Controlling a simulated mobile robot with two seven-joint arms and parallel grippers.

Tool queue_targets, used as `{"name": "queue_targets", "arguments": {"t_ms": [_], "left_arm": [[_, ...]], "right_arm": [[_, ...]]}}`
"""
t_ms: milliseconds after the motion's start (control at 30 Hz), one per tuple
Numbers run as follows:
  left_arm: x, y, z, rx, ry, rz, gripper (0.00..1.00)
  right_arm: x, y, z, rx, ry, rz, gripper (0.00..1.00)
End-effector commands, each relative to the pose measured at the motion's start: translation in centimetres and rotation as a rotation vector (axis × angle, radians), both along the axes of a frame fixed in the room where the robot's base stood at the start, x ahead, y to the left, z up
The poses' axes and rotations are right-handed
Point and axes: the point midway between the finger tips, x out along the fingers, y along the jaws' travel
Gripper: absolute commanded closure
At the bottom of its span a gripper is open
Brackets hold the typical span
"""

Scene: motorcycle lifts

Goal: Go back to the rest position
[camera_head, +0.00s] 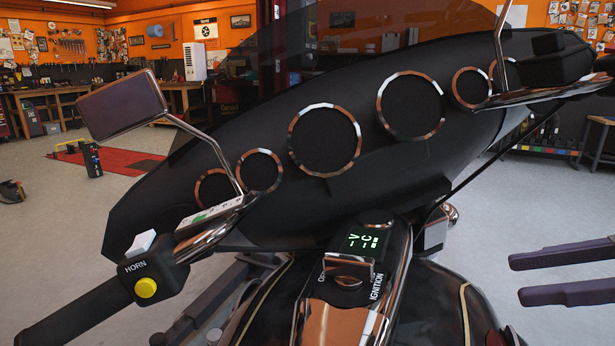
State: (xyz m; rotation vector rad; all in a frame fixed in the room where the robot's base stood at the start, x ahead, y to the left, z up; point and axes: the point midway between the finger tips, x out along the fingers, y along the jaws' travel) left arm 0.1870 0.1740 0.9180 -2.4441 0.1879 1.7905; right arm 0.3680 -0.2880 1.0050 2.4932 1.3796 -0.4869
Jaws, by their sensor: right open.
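My right gripper (516,279) comes in from the right edge, its two dark fingers level and apart with a gap between them. It is open and holds nothing. It hangs in front of bare floor, to the right of the motorcycle's tank (450,300), with a clear gap between them in the picture. The motorcycle's dark fairing (400,165) with round chrome rings fills the middle. A small lit display (362,242) sits above the ignition.
The left handlebar grip (75,312) with a yellow horn button (146,288) sticks out at lower left. A mirror (122,105) rises above it. The right handlebar area (550,70) is at upper right. Behind are a red mat (120,160), workbenches and open grey floor.

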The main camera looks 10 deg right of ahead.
Motion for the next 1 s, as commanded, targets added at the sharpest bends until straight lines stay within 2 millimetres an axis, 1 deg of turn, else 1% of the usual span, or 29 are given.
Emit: {"name": "queue_targets", "arguments": {"t_ms": [33,200,367,400,500,600,667,767,867,900,967,1000], "left_arm": [[0.1,0.2,0.7,0.005,-0.002,0.001,1.00],[0.2,0.6,1.8,0.016,-0.007,0.000,1.00],[0.2,0.6,3.2,0.018,-0.007,-0.004,1.00],[0.2,0.6,3.7,0.018,-0.007,-0.004,1.00],[0.2,0.7,5.1,0.021,-0.007,-0.006,1.00],[0.2,0.7,6.8,0.021,-0.007,-0.008,1.00],[0.2,0.7,7.7,0.022,-0.008,-0.007,1.00],[0.2,0.7,9.1,0.023,-0.008,-0.008,1.00],[0.2,0.7,10.3,0.023,-0.008,-0.008,1.00],[0.2,0.7,10.7,0.022,-0.008,-0.007,1.00],[0.2,0.7,11.4,0.021,-0.007,-0.008,1.00],[0.2,0.7,11.8,0.020,-0.007,-0.007,1.00]], "right_arm": [[0.4,1.6,0.1,0.009,-0.016,-0.001,0.47],[1.8,6.3,-0.2,0.015,-0.080,-0.045,0.47],[2.6,11.2,0.1,0.022,-0.131,-0.126,0.47],[2.7,12.6,0.4,0.024,-0.139,-0.156,0.47],[2.7,15.8,1.5,0.017,-0.138,-0.267,0.47],[1.9,17.6,2.8,-0.019,-0.088,-0.418,0.47],[0.9,17.7,3.3,-0.058,-0.027,-0.512,0.47],[-1.7,16.5,3.6,-0.146,0.113,-0.649,0.47],[-5.4,14.6,3.6,-0.240,0.278,-0.746,0.47],[-7.2,13.8,3.5,-0.280,0.347,-0.775,0.47],[-9.9,12.7,3.5,-0.333,0.451,-0.807,0.47],[-11.9,12.0,3.6,-0.368,0.522,-0.823,0.47]]}}
